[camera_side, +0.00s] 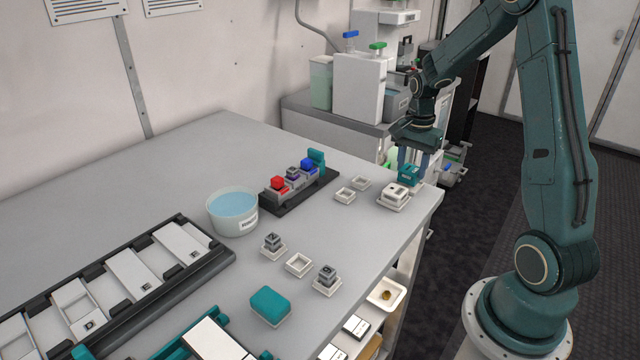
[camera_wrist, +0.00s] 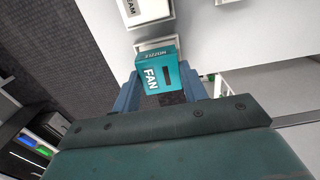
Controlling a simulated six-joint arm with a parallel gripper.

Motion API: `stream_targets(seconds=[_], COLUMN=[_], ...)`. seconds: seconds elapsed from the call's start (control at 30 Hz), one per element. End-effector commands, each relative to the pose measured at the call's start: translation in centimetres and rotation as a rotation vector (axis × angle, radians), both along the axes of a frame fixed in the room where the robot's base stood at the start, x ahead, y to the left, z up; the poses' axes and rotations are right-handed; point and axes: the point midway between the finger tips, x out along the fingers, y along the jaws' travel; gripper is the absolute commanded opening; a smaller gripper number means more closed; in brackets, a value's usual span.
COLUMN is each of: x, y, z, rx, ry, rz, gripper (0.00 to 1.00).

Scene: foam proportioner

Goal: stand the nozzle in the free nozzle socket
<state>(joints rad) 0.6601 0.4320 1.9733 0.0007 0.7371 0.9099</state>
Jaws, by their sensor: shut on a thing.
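My gripper (camera_side: 412,166) is shut on a teal nozzle (camera_side: 408,179) near the right edge of the grey bench. In the wrist view the nozzle (camera_wrist: 158,74) sits between the two fingers of my gripper (camera_wrist: 160,88), with "FAN" on its face. A white square socket (camera_wrist: 155,46) shows partly behind the nozzle in the wrist view. I cannot tell whether the nozzle touches it. A white nozzle (camera_side: 396,190) stands in a white socket beside the teal one. It also shows at the top of the wrist view (camera_wrist: 130,8), its lettering partly cut off.
Two small empty square holders (camera_side: 345,195) (camera_side: 361,183) lie left of the white nozzle. A dark rack (camera_side: 300,189) with coloured parts and a tub of blue liquid (camera_side: 232,212) stand further left. The bench's right edge is close to my gripper.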

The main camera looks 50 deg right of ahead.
Motion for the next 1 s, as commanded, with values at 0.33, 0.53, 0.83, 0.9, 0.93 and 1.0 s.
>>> stream_targets(seconds=[0.33, 0.53, 0.83, 0.9, 0.93, 1.0], x=[0.0, 0.0, 0.0, 0.0, 0.0, 0.0], y=[0.0, 0.0, 0.0, 0.0, 0.0, 0.0], z=[-0.3, -1.1, -1.6, -1.6, -1.6, -1.6], rx=[0.000, 0.000, 0.000, 0.000, 0.000, 0.000], ry=[0.001, 0.000, -0.001, -0.001, 0.000, 0.000], rz=[0.000, 0.000, 0.000, 0.000, 0.000, 0.000], gripper=[0.21, 0.21, 0.21, 0.21, 0.21, 0.21])
